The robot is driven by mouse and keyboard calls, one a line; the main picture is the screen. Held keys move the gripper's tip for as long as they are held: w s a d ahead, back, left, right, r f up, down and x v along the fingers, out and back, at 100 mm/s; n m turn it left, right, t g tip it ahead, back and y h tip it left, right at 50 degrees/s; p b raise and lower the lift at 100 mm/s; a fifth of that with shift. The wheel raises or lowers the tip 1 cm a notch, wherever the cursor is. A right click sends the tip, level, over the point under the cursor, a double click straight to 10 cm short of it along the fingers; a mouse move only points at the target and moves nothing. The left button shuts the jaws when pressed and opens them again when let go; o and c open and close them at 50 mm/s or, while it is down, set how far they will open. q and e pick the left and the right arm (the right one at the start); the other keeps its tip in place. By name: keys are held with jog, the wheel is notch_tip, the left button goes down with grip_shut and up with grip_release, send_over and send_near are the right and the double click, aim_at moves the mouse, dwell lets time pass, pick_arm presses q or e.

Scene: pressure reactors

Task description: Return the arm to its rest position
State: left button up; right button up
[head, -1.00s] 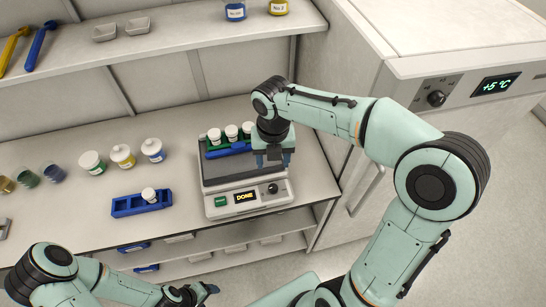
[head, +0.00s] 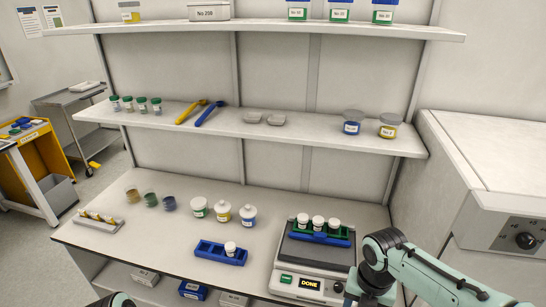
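My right arm comes in from the lower right, bent beside a grey device (head: 284,279) whose display reads DONE. My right gripper (head: 352,298) is low at the device's front right corner, partly cut off by the bottom edge; its fingers are too unclear to tell open from shut. Only a small piece of my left arm shows at the bottom left; its gripper is out of view. On the device, a blue and green rack (head: 320,239) holds three white-capped vials (head: 318,223). A blue rack (head: 209,250) to its left holds one white-capped vial (head: 230,248).
Three lidded jars (head: 223,212) and several small pots (head: 150,199) stand on the bench (head: 150,235). A tray with vials (head: 95,220) is at the bench's left. A shelf (head: 290,133) runs above. A white cabinet (head: 475,180) stands at the right, near my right arm.

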jog(key=s+a+f+m+y, duration=0.1)
jog(key=a+f+m+y, duration=0.15)
jog(key=f+m, duration=0.75)
jog(key=s+a+f+m+y, duration=0.15)
jog(key=a+f+m, duration=0.4)
jog(key=f, duration=0.95)
jog(key=s+f+m, duration=1.3)
jog(key=m, duration=0.6)
jog(key=shift+d+f, duration=0.2)
jog(key=shift+d, duration=0.05)
jog(key=shift+m, duration=0.25)
